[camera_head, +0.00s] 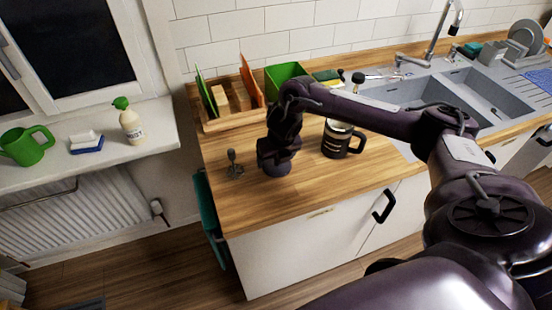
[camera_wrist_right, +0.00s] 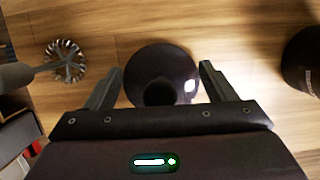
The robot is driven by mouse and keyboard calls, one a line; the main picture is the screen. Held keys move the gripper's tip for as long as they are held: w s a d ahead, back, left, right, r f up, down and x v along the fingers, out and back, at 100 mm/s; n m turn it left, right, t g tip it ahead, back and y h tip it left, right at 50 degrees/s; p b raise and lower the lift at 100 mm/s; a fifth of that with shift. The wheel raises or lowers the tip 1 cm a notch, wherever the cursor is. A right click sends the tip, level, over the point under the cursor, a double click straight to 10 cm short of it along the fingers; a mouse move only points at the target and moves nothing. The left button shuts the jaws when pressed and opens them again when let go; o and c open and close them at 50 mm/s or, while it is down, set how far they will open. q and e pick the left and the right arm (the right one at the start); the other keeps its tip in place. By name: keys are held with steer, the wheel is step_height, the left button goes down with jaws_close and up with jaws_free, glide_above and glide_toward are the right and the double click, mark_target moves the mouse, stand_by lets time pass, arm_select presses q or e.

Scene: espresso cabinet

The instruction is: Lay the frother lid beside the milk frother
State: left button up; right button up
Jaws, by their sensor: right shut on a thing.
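The milk frother (camera_head: 277,169) looks like a short dark purple cylinder standing on the wooden counter, directly below my right gripper (camera_head: 283,148). In the right wrist view, a round, glossy dark lid (camera_wrist_right: 160,62) with a black knob lies between the two fingers of my right gripper (camera_wrist_right: 160,75). The gripper is shut on this lid, with a finger on either side. The lid hides what is below it, so I cannot tell whether it rests on the frother or is lifted off. My left gripper is out of view.
A wire whisk-like tool (camera_head: 234,164) stands close to the left, also in the wrist view (camera_wrist_right: 66,62). A dark handled jug (camera_head: 340,140) stands to the right. A wooden rack (camera_head: 231,120) is behind. The counter's front strip is clear.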

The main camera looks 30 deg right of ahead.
mark_target(280, 172)
steer(key=shift+f, duration=0.6)
steer(key=o, duration=1)
steer(key=shift+f, duration=0.1)
steer(key=v, duration=0.5)
steer(key=shift+a+r+b, duration=0.1)
steer(key=shift+r+b, duration=0.25)
steer(key=shift+b, duration=0.05)
steer(key=p+v, duration=0.2)
steer(key=v, duration=0.4)
steer(key=shift+s+r, duration=0.25)
steer(key=shift+r, duration=0.1)
